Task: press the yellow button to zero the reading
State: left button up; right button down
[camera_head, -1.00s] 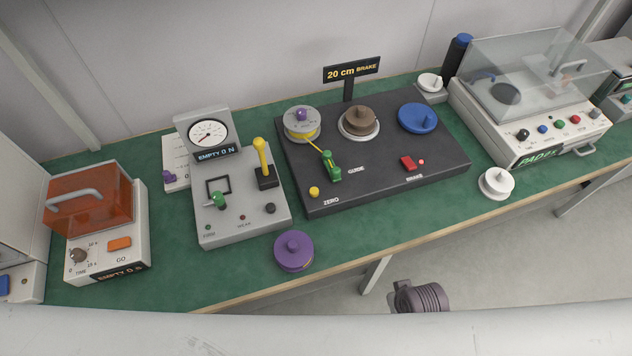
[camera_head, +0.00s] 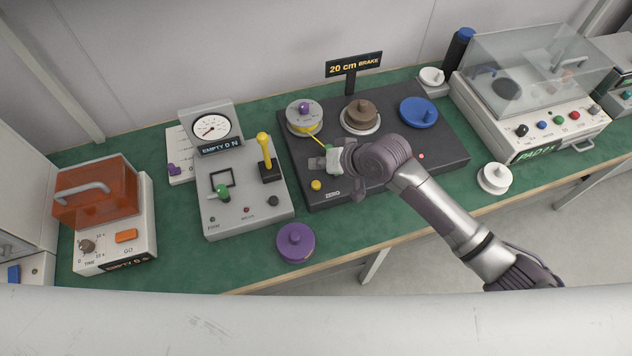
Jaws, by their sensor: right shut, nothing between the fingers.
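The yellow button (camera_head: 316,185) sits at the front left corner of the black panel (camera_head: 440,165), left of the ZERO label (camera_head: 333,195). The sign (camera_head: 353,65) behind the panel reads "20 cm BRAKE". My right gripper (camera_head: 318,164) is over the panel, shut and empty, pointing left, just behind and above the yellow button in the picture. I cannot tell its height over the panel. It hides the green guide and the red brake switch. My left gripper is not in view.
A grey-and-yellow spool (camera_head: 304,117), a brown spool (camera_head: 360,115) and a blue spool (camera_head: 418,112) sit on the panel. A gauge box with a yellow lever (camera_head: 264,150) stands left. A purple spool (camera_head: 295,243) and white spool (camera_head: 494,178) lie near the table's front edge.

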aim_at(318, 185)
jog(key=shift+w+r, duration=0.15)
jog(key=shift+w, duration=0.7)
notch_tip(318, 185, down, 8)
jog(key=b, duration=0.8)
jog(key=shift+f, duration=0.4)
dwell(0.5)
jog(key=shift+f, duration=0.45)
